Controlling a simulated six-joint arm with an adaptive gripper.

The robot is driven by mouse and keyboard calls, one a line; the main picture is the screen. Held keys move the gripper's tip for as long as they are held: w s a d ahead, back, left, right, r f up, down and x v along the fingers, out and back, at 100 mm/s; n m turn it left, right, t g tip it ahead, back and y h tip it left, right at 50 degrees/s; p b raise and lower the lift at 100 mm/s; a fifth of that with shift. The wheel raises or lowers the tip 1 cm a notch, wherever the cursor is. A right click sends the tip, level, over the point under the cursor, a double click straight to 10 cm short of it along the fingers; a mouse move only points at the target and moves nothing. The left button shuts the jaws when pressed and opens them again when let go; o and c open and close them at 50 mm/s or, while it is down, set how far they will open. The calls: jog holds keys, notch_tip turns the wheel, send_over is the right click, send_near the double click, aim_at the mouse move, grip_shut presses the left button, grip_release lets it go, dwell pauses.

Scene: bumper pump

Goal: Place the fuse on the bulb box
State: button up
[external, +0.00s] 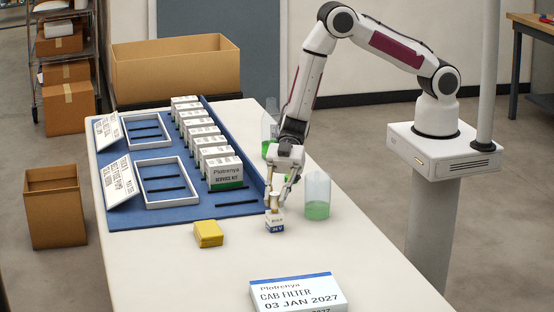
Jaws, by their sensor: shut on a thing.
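The bulb box (275,226), a small white carton with a blue lower band and dark print, stands on the pale table near its right side. My gripper (276,200) points down directly above it. It is shut on the fuse (275,201), a small tan upright cylinder between the fingertips. The fuse's lower end is at the top of the bulb box; I cannot tell whether it touches. The fingers partly hide the fuse.
A clear beaker with green liquid (316,207) stands close right of my gripper, and a clear bottle (268,138) behind. A yellow box (208,234) lies to the left. A cab filter box (297,293) lies in front. White cartons (221,170) and trays (166,183) occupy the blue mat.

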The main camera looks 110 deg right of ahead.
jog(key=shift+f, duration=0.1)
jog(key=o, duration=0.9)
jog(key=shift+s+d+r, duration=0.1)
jog(key=shift+d+r, duration=0.15)
jog(key=v, duration=1.1)
jog(key=shift+s+d, duration=0.15)
